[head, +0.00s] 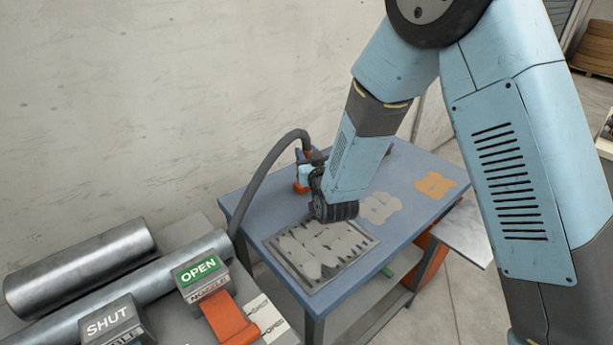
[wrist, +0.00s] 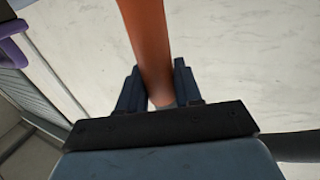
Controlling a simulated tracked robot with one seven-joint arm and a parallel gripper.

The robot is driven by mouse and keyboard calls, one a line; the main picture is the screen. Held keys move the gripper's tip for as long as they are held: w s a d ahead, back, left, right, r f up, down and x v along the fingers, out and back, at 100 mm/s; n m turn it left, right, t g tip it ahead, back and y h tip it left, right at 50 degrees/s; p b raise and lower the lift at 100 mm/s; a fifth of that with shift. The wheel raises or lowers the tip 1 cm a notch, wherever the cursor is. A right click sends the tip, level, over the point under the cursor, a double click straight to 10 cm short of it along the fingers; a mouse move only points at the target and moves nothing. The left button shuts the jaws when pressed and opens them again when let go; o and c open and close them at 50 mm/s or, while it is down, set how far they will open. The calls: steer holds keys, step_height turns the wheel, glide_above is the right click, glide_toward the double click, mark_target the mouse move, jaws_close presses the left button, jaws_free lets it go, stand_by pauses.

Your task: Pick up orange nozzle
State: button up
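The orange nozzle (wrist: 150,45) runs down between the two fingers of my gripper (wrist: 158,85) in the wrist view. The fingers lie close against both its sides, and my gripper looks shut on it. In the head view my gripper (head: 304,171) is at the far left edge of the blue table (head: 404,172), by the end of a grey hose (head: 262,172). A small orange part of the nozzle (head: 301,188) shows just below it. My arm hides part of this area, and I cannot tell whether the nozzle touches the table.
A dark-edged tray (head: 357,252) with grey pieces lies on the table. Flat grey (head: 380,207) and orange (head: 435,184) pieces lie to the right. OPEN (head: 199,272) and SHUT (head: 113,322) blocks and metal rollers (head: 80,268) are at lower left. A pale wall (head: 150,100) stands behind.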

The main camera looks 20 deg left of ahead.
jaws_close()
steer(key=shift+r, duration=0.1)
steer(key=shift+r, duration=0.5)
step_height(320, 180, up, 3)
steer(key=shift+s+d+f, duration=0.1)
steer(key=shift+d+f, duration=0.05)
steer(key=shift+f, duration=0.05)
steer(key=s+d+r, duration=0.7)
steer(key=s+r, duration=0.2)
steer(key=s, duration=0.2)
steer(key=shift+s+d+r, duration=0.15)
steer(key=shift+d, duration=0.2)
